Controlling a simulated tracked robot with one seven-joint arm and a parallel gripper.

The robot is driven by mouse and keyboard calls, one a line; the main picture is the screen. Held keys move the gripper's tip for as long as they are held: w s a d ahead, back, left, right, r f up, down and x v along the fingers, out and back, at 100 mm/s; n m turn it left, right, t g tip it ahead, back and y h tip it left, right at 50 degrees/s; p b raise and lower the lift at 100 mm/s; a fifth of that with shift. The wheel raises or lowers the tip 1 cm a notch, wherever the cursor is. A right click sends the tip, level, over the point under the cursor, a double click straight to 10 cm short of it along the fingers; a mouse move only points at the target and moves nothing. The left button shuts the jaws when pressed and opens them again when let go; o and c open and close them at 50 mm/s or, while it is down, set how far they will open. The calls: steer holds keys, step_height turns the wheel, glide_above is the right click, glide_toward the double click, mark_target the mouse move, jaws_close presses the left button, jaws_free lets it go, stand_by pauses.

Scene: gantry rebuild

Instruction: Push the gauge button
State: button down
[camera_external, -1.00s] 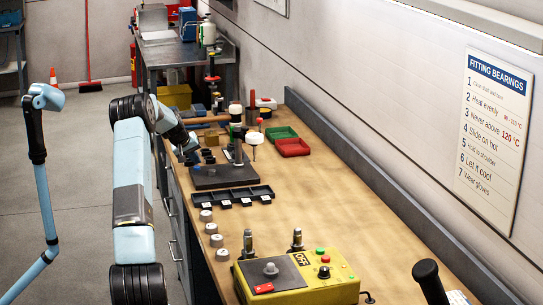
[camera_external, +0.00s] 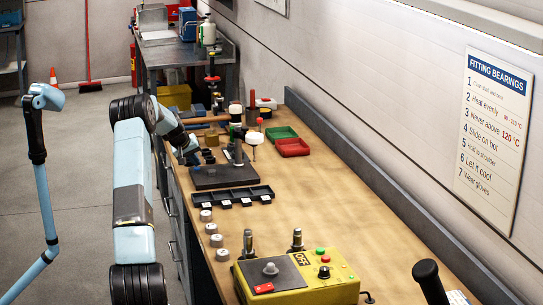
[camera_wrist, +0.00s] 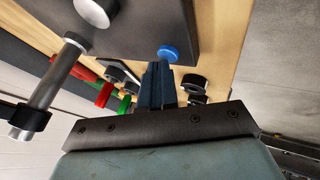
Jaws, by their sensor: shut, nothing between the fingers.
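A round blue button (camera_wrist: 168,53) stands on a dark plate (camera_wrist: 140,35) in the wrist view. I take it to be the gauge button. My gripper (camera_wrist: 160,66) is shut and empty, with its dark blue fingertips right at the button's near edge. I cannot tell whether they touch it. In the external view my gripper (camera_external: 190,158) is low at the left edge of the dark plate (camera_external: 222,178) on the bench, and the button cannot be made out clearly there.
A metal post (camera_wrist: 48,92) stands on the plate, with black rings (camera_wrist: 193,85) nearby. A black tray (camera_external: 232,197), green bin (camera_external: 281,133), red bin (camera_external: 292,147) and yellow control box (camera_external: 310,280) are on the bench (camera_external: 330,210). The bench's middle is clear.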

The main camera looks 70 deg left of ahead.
mark_target(196, 168)
steer(key=shift+r, duration=0.45)
step_height(196, 168, up, 6)
stand_by(0.8)
stand_by(3.5)
